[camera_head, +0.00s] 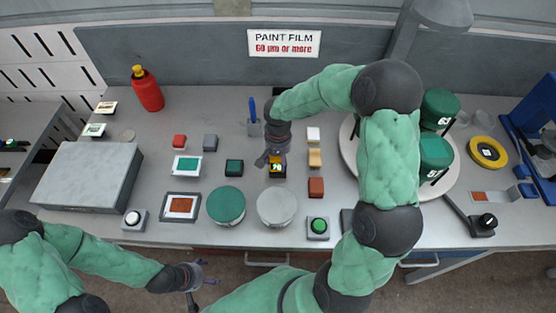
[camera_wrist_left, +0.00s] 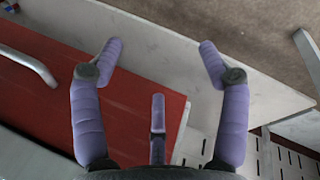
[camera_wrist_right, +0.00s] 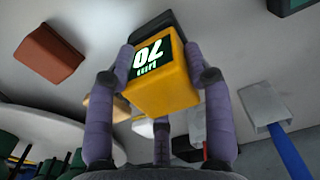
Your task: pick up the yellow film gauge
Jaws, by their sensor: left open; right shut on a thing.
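The yellow film gauge (camera_head: 277,161) has a dark lower part and a lit display. In the right wrist view the gauge (camera_wrist_right: 165,88) sits between the fingers, its display showing digits. My right gripper (camera_head: 273,158) is shut on the gauge from above, near the middle of the bench. I cannot tell whether the gauge touches the bench top. My left gripper (camera_head: 203,276) is open and empty in front of the bench's front edge. In the left wrist view its fingers (camera_wrist_left: 155,60) are spread above a red drawer front.
A blue-handled tool (camera_head: 252,110) stands behind. A red bottle (camera_head: 148,90) stands at back left.

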